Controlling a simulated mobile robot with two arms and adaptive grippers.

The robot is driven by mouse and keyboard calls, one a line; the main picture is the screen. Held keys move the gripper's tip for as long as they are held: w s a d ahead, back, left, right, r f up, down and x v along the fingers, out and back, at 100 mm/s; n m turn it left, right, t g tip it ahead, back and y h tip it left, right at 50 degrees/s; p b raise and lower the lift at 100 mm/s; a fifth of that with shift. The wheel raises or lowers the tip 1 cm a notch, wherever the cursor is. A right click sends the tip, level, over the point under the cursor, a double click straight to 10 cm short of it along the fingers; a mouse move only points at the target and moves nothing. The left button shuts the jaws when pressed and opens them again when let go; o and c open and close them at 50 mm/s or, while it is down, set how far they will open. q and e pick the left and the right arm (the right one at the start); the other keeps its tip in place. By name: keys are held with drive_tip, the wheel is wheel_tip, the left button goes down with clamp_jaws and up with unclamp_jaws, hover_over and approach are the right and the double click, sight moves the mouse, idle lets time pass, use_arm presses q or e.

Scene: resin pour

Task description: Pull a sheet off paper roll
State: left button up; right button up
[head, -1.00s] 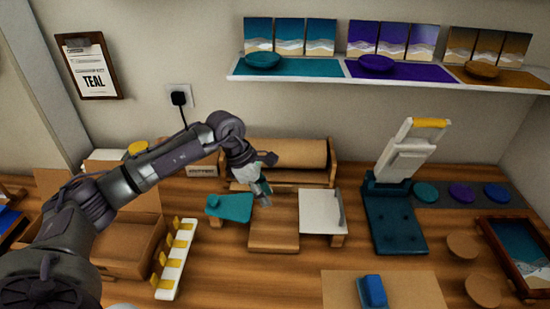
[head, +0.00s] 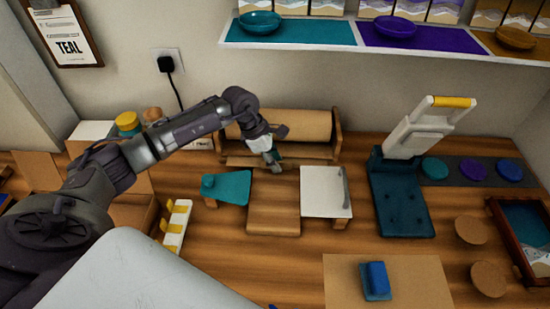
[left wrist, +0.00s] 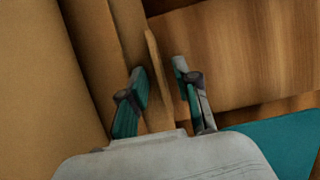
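The brown paper roll (head: 300,124) lies in a wooden holder (head: 337,133) against the back wall. A thin tan edge, seemingly the sheet's free edge (head: 240,161), shows along the holder's front. My left gripper (head: 274,164) is at the front of the holder, pointing down. In the left wrist view, my left gripper (left wrist: 160,78) has its teal-padded fingers apart, one on each side of a thin tan upright edge (left wrist: 154,75). The fingers do not appear closed on it. Whether they touch it is hard to tell. My right gripper is not in view.
In front of the holder are a teal board (head: 228,188), a wooden board (head: 273,210) and a white board with a handle (head: 322,192). A teal press (head: 402,205) stands right. A brown mat (head: 420,278) holds a blue block (head: 376,280). A shelf (head: 400,49) hangs above.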

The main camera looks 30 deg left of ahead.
use_arm(q)
drive_tip(key=shift+f, duration=0.15)
clamp_jaws()
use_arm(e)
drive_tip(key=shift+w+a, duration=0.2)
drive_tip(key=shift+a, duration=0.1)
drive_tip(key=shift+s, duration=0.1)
